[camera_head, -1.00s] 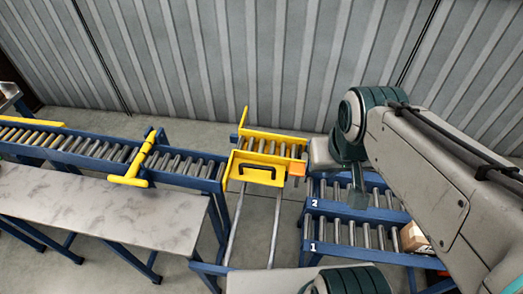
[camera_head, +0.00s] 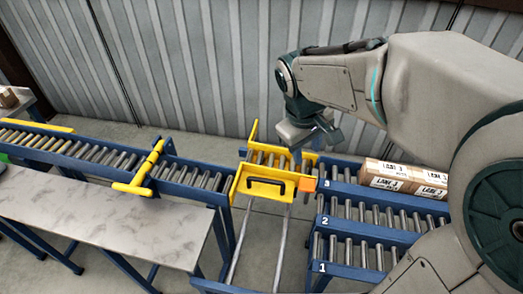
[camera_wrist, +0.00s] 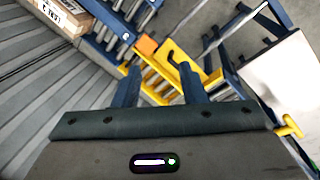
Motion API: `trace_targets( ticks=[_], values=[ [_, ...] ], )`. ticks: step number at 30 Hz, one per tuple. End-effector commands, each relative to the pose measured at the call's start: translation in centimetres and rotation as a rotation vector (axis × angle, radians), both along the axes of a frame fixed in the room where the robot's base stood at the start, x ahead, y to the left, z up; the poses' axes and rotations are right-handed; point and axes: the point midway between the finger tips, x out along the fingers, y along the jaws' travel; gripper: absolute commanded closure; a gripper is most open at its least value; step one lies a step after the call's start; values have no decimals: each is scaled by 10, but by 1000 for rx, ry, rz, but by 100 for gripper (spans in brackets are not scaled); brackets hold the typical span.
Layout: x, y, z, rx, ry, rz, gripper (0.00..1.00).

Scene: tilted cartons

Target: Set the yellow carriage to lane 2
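The yellow carriage (camera_head: 277,172) stands on its two rails at the far end, level with lane 3 (camera_head: 342,171). Its black handle (camera_head: 265,182) is on the near yellow plate, and an orange block (camera_head: 307,184) is at its right corner. Lane 2 (camera_head: 345,210) is the middle lane, nearer to me, with bare rollers in view. My gripper (camera_head: 316,146) is above and just behind the carriage's right end, apart from the handle. The wrist view shows its two fingers (camera_wrist: 160,82) spread with nothing between them, and the yellow carriage (camera_wrist: 153,78) beyond them.
Cartons marked lane 3 (camera_head: 400,178) sit on lane 3. Lane 1 (camera_head: 350,253) is nearest. A feed conveyor (camera_head: 90,155) with a yellow stop bar (camera_head: 146,168) lies left, behind a grey table (camera_head: 105,215). The rails (camera_head: 283,235) in front of the carriage are clear.

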Motion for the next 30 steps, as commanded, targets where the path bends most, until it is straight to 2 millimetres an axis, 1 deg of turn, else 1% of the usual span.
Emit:
trace_targets(
  ticks=[1,6,11,15,18,21,24,27,30],
  values=[
    [11,10,-11,-22,22,47,62],
    [44,39,-35,-100,80,207,62],
    [73,71,-63,-168,132,354,62],
    [94,102,-92,-227,176,479,62],
    [106,122,-112,-265,205,561,62],
    [115,139,-129,-296,228,624,62],
    [120,151,-141,-317,242,668,62],
    [123,157,-147,-329,251,692,62],
    [124,158,-151,-333,255,700,62]
  ],
)
